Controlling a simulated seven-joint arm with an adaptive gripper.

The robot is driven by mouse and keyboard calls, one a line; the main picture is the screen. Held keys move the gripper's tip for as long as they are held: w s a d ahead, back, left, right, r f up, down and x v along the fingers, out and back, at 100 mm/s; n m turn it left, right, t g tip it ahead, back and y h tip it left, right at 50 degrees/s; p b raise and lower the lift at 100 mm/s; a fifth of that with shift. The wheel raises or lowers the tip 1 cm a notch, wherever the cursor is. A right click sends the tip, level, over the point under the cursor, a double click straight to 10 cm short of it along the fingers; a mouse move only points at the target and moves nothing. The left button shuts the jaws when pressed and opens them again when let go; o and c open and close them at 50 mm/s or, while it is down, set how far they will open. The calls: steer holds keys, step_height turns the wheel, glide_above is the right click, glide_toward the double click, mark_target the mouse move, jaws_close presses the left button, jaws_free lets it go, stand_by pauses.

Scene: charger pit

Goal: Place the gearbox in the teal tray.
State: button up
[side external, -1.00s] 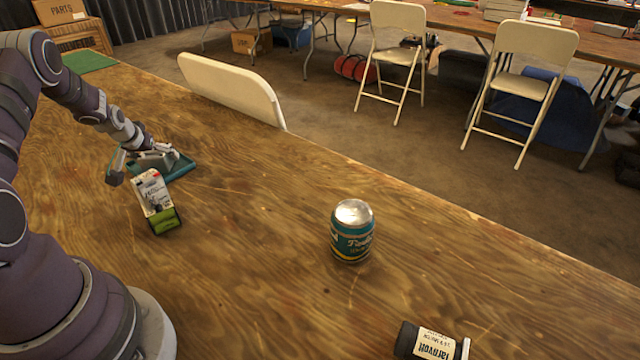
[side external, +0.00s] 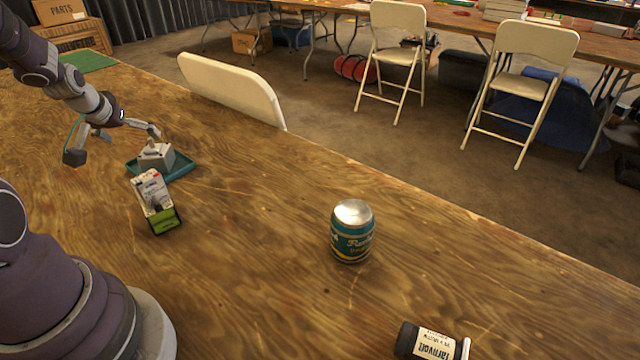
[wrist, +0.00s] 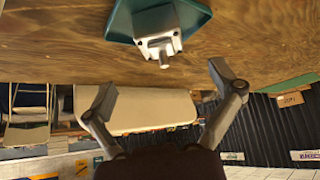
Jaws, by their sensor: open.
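The gearbox (side external: 156,156), a grey block with a short shaft, sits inside the teal tray (side external: 182,168) on the wooden table. In the wrist view the gearbox (wrist: 157,30) shows at the top, with the teal tray (wrist: 120,22) around it. My gripper (side external: 114,146) is open and empty, above and to the left of the gearbox and apart from it. Its two spread fingers show in the wrist view (wrist: 166,88) with nothing between them. The far side of the gearbox is hidden in the side view.
A white and green package (side external: 156,202) stands just in front of the tray. A teal can (side external: 352,232) stands mid-table, and a black and white bottle (side external: 434,342) lies at the front edge. A chair back (side external: 232,90) rises at the far edge. The table between is clear.

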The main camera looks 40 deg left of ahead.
steer(key=w+d+r+m+t+h, duration=0.1)
steer(key=w+d+r+m, duration=0.1)
steer(key=d+r, duration=0.35)
steer(key=w+d+r+m+h, duration=0.1)
steer(key=d+r+m, duration=0.1)
steer(key=d, duration=0.6)
steer(key=s+d+r+m+h, duration=0.1)
steer(key=s+d+r+m, duration=0.1)
steer(key=s+d, duration=0.2)
steer(key=s+d+r+m+h, duration=0.1)
steer(key=s+d+m+h, duration=0.1)
steer(key=d, duration=0.9)
steer(key=shift+s+d+r+m, duration=0.15)
steer(key=shift+s+r+m, duration=0.3)
steer(key=shift+s, duration=0.65)
